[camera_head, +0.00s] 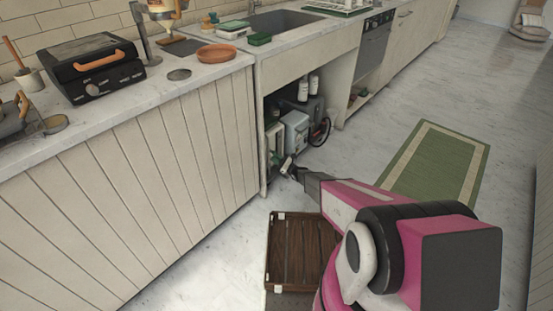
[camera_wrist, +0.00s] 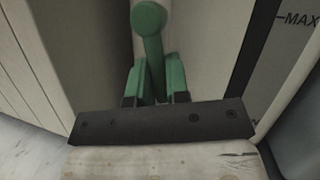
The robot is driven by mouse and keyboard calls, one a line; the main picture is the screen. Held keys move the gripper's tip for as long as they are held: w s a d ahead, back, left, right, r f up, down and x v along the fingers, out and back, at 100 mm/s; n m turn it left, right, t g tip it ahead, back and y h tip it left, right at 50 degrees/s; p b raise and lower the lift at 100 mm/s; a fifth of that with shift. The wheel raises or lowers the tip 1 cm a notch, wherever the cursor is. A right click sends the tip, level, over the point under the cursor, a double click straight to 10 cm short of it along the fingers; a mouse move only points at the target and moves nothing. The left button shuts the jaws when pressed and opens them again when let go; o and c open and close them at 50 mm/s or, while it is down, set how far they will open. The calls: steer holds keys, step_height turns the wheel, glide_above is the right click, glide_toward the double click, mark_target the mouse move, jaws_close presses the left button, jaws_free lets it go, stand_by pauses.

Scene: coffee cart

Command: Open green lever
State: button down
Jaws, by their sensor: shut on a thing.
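The green lever shows in the wrist view (camera_wrist: 152,50) as a rounded green head with a narrow bar running down from it. My gripper (camera_wrist: 154,88) is shut on the bar, with one finger on each side. The lower end of the bar is hidden between the fingers and behind the dark gripper body. In the head view my gripper (camera_head: 286,168) reaches the left side of the open under-sink cabinet, low down. A small green part of the lever (camera_head: 275,158) shows there beside the gripper tip.
The open cabinet (camera_head: 262,120) holds a grey box (camera_head: 296,130), white bottles (camera_head: 303,88) and a dark hose. A wooden slatted crate (camera_head: 300,250) lies on the floor below my arm. A green rug (camera_head: 437,165) lies to the right. Floor around the rug is clear.

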steer(key=shift+s+a+m+t, duration=0.1)
steer(key=shift+s+m+t, duration=0.1)
steer(key=shift+m+t, duration=0.35)
steer(key=c, duration=1.1)
jaws_free()
